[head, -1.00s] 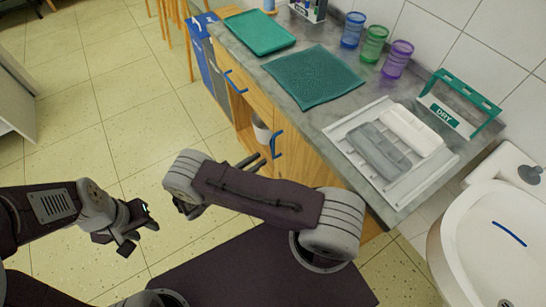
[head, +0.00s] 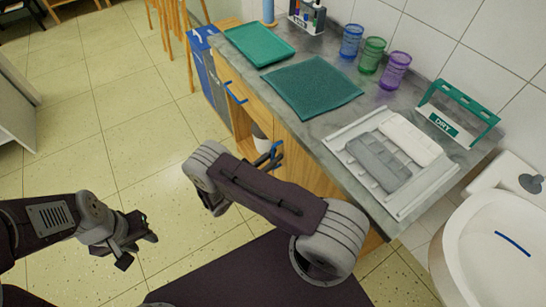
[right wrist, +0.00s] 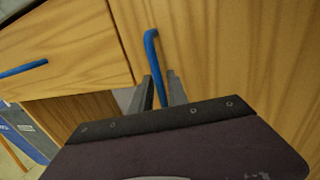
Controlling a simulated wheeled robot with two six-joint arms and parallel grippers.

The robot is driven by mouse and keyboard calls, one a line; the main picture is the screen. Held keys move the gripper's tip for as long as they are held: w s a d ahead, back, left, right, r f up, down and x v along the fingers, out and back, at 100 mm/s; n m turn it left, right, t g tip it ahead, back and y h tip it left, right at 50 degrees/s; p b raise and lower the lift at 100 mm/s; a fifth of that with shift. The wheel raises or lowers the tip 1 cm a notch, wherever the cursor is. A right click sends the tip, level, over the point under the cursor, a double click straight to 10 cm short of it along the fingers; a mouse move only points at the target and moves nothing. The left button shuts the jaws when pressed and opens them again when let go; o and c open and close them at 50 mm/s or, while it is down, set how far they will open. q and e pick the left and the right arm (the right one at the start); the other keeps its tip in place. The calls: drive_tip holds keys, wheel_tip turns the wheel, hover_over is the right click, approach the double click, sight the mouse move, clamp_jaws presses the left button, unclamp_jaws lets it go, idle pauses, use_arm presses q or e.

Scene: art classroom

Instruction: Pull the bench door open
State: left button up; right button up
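The bench door (head: 295,170) is the wooden front under the counter's near end, and it looks closed. It bears a blue upright bar handle (head: 275,150), which also shows in the right wrist view (right wrist: 153,52). My right gripper (head: 269,157) is at this handle. In the right wrist view, its two grey fingers (right wrist: 162,88) stand on either side of the bar, with a narrow gap; firm contact is not visible. My left gripper (head: 147,230) hangs over the floor at the left, away from the bench; its fingertips are too small to judge.
A drawer with a blue handle (head: 235,93) is left of the door, above an open cubby holding a white container (head: 261,138). The grey countertop (head: 310,125) carries trays, cups and a drying rack. A white sink (head: 490,240) stands right. Floor at left is clear.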

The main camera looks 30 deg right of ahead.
clamp_jaws()
idle(1.3)
